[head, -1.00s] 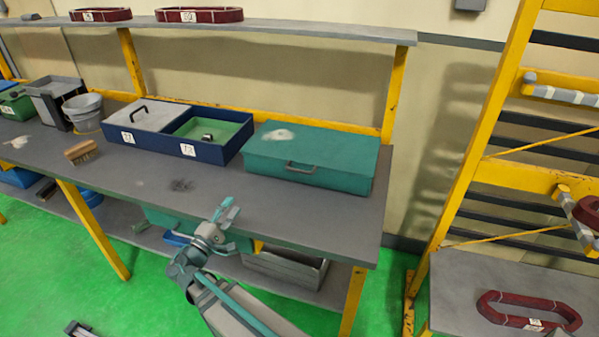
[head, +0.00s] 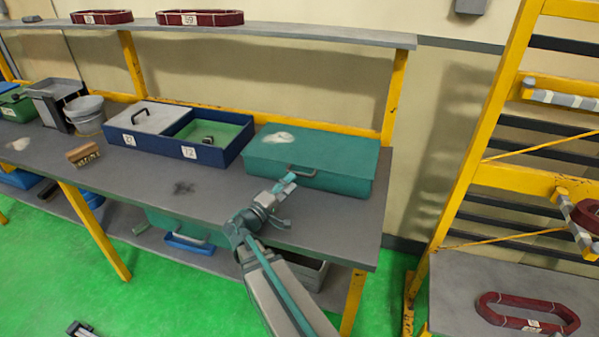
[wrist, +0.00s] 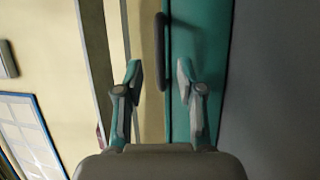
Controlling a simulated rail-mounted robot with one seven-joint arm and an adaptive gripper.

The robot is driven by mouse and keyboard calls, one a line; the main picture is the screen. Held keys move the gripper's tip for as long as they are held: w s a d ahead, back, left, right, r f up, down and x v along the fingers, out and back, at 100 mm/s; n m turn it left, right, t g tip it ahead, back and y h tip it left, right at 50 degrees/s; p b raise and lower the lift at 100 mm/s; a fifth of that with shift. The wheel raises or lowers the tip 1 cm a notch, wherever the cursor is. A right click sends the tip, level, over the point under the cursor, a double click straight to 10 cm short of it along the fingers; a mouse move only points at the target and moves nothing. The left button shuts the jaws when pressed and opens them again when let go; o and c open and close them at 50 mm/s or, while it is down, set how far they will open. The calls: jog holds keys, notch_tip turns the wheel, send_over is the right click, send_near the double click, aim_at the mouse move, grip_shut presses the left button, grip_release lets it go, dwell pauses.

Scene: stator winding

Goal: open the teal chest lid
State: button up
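The teal chest (head: 315,157) stands closed at the right end of the grey bench, with a pale patch on its lid. A dark handle (head: 297,171) sits on its front edge. My gripper (head: 285,201) is just in front of the chest, close to the handle.
A blue two-part box (head: 180,137) stands left of the chest, one part under a grey lid. A wooden brush (head: 83,154) and a bucket (head: 86,114) are further left. The bench front (head: 180,190) is mostly clear. A yellow rack (head: 480,90) stands at right.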

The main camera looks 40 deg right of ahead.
aim_at(300, 174)
jog(key=shift+p+x, duration=0.65)
jog(key=shift+x, duration=1.95)
jog(key=shift+c, duration=0.2)
grip_shut()
